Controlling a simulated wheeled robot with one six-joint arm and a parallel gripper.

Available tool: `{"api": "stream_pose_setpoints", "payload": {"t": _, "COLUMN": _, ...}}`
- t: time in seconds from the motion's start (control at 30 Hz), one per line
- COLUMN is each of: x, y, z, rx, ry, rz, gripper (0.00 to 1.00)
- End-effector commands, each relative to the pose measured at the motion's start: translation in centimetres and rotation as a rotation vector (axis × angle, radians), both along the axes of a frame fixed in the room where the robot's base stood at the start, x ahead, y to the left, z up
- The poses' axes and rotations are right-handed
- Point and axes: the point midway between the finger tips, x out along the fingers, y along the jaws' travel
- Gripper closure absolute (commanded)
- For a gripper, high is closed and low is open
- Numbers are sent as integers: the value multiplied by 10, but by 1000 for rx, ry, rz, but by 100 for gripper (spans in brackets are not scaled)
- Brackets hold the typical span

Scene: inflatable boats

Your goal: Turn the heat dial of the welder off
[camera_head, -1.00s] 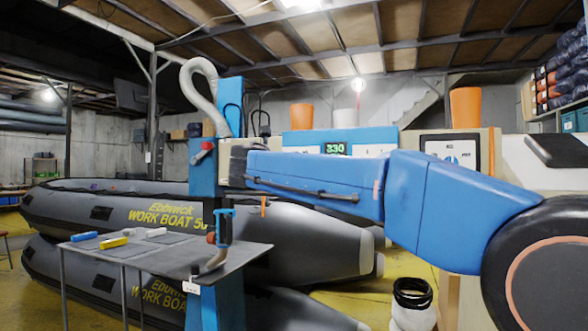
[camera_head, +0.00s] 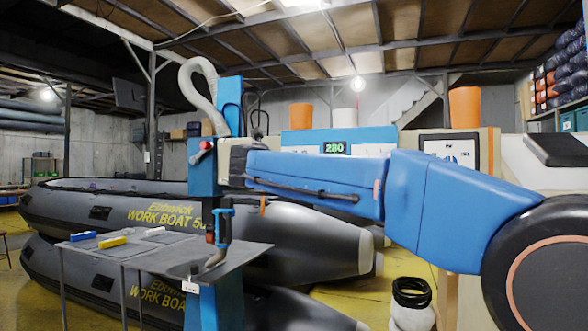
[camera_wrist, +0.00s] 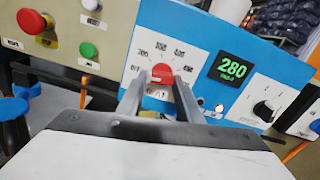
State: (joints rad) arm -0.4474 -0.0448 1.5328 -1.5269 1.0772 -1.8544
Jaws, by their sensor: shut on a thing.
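The welder's blue control panel (camera_wrist: 206,42) fills the middle of the wrist view. Its red heat dial (camera_wrist: 162,73) sits on a white scale plate (camera_wrist: 158,52) with printed numbers. My gripper (camera_wrist: 160,90) has its two fingers on either side of the red dial, shut on it. The green display (camera_wrist: 232,69) beside the dial reads 280. In the head view the display (camera_head: 335,148) also shows on the blue panel, while my arm hides the dial and my gripper there.
A black knob (camera_wrist: 267,110) is on a white plate right of the display. A red mushroom button (camera_wrist: 31,21) and a green button (camera_wrist: 88,50) are on the left panel. A grey table (camera_head: 150,252) stands by the inflatable boats (camera_head: 110,205).

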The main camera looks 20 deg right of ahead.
Motion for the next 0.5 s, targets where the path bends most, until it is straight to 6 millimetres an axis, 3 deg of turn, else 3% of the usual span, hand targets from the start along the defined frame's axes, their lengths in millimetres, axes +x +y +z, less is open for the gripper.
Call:
{"api": "stream_pose_setpoints", "payload": {"t": 0.03, "x": 1, "y": 1, "z": -3, "rx": 1, "ry": 4, "rz": -1, "gripper": 90}}
{"api": "stream_pose_setpoints", "payload": {"t": 0.07, "x": 1, "y": 0, "z": -3, "rx": 1, "ry": 4, "rz": -1, "gripper": 61}}
{"api": "stream_pose_setpoints", "payload": {"t": 0.1, "x": 1, "y": 1, "z": -3, "rx": 1, "ry": 4, "rz": -1, "gripper": 51}}
{"api": "stream_pose_setpoints", "payload": {"t": 0.5, "x": -3, "y": 3, "z": -1, "rx": 1, "ry": 1, "rz": 1, "gripper": 49}}
